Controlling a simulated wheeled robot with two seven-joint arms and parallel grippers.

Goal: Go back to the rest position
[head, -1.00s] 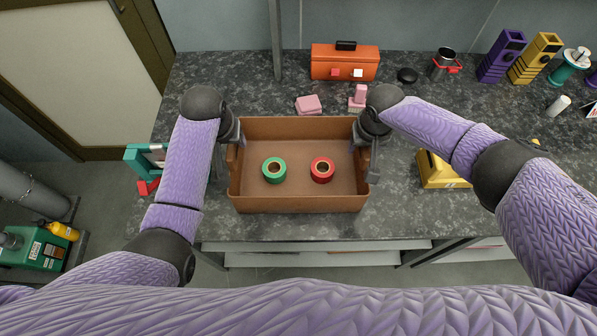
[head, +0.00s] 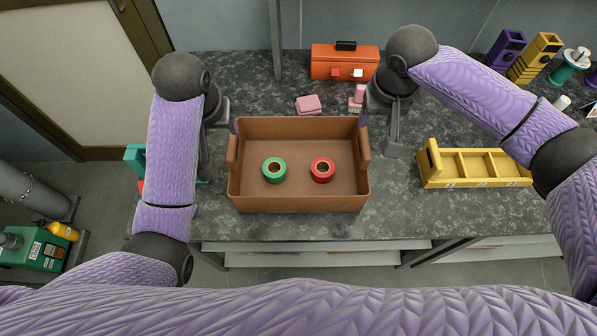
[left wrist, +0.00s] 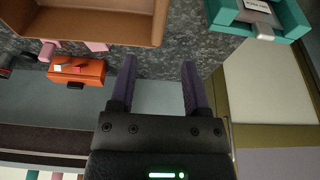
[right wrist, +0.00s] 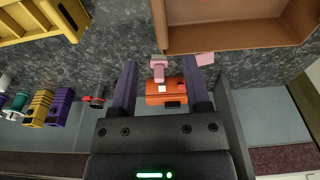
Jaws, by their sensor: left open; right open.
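My left gripper (left wrist: 155,90) is open and empty; in the head view it is just left of the brown box (head: 300,206), apart from its handle. My right gripper (right wrist: 162,90) is open and empty; in the head view it is to the right of the box, apart from it. The box stands on the speckled counter with a green tape roll (head: 274,170) and a red tape roll (head: 322,170) lying inside. Its wall also shows in the left wrist view (left wrist: 100,30) and the right wrist view (right wrist: 235,38).
A yellow divided bin (head: 478,168) stands right of the box. An orange toolbox (head: 345,62) and pink items (head: 308,104) are behind it. Purple (head: 503,52) and yellow (head: 535,58) holders stand at the back right. A teal item (head: 134,155) is partly hidden by my left arm.

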